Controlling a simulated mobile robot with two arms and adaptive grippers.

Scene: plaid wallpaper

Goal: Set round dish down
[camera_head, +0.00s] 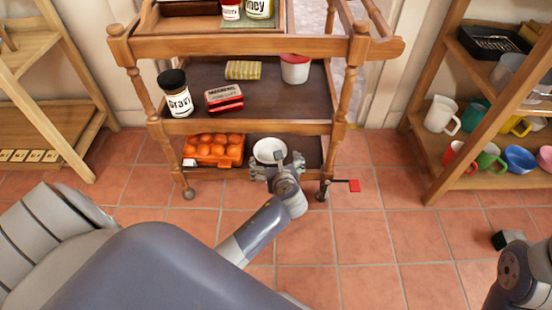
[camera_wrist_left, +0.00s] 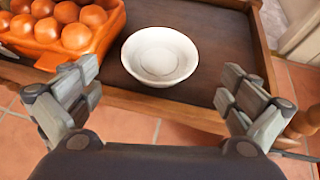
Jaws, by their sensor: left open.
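The round dish (camera_wrist_left: 160,56) is a white, shallow bowl. It sits upright on the dark lower shelf (camera_wrist_left: 200,15) of a wooden cart. In the head view the dish (camera_head: 268,149) shows just beyond my left gripper (camera_head: 277,162), which partly covers it. In the left wrist view my left gripper (camera_wrist_left: 160,100) is open, with its fingers wide apart on both sides of the picture. The dish lies ahead of and between the fingertips, and neither finger appears to touch it.
An orange crate of round orange items (camera_head: 214,150) stands left of the dish. The cart's middle shelf holds a dark jar (camera_head: 175,94), a red tin (camera_head: 224,98), a yellow sponge (camera_head: 243,70) and a white tub (camera_head: 295,69). A mug rack stands right. The tiled floor is mostly clear.

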